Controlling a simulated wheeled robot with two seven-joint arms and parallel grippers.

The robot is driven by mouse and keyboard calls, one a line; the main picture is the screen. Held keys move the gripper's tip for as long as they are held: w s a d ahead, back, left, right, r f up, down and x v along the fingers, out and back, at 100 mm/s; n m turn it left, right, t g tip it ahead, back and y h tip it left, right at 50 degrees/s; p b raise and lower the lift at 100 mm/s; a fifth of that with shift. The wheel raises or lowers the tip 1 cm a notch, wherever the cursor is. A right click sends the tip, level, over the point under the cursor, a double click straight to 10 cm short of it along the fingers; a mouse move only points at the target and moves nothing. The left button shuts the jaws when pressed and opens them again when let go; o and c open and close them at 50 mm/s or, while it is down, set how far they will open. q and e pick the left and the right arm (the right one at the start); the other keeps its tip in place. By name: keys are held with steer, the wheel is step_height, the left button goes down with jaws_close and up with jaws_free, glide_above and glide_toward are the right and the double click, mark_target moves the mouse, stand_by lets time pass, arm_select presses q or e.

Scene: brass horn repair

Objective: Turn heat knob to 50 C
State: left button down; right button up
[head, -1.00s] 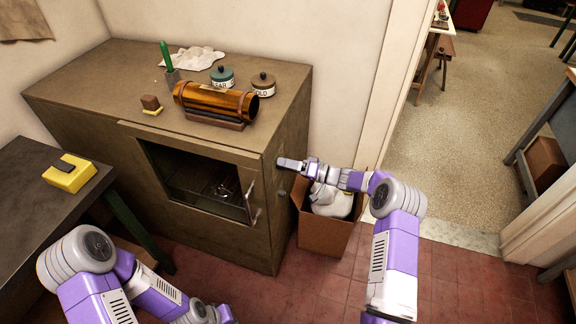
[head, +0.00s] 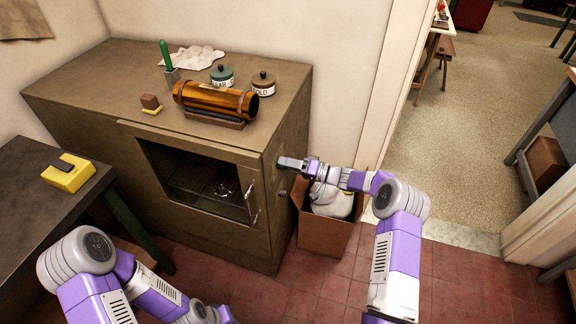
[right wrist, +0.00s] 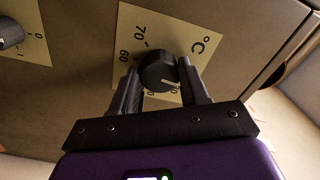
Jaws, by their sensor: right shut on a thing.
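The heat knob (right wrist: 158,72) is dark and round with a white pointer line, on a cream °C dial plate (right wrist: 140,20) on the cabinet's side. The plate shows 70 and 60; another number beside the pointer is partly hidden. The pointer line runs toward the lower right in the right wrist view, away from the 60. My right gripper (right wrist: 160,82) is shut on the knob, one finger on each side. In the head view, my right gripper (head: 281,162) reaches the cabinet's right side and hides the knob. My left arm shows at the bottom left; its gripper is not visible.
A second knob (right wrist: 10,33) on a 0/1 plate sits beside the dial. The cabinet (head: 75,85) has a glass-fronted door with a handle (head: 252,205). A cardboard box (head: 322,238) with white contents stands under my right forearm. Red floor lies clear in front.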

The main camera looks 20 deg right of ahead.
steer(key=shift+m+p, duration=1.35)
steer(key=shift+m, duration=11.35)
steer(key=o, duration=1)
steer(key=shift+o, duration=0.2)
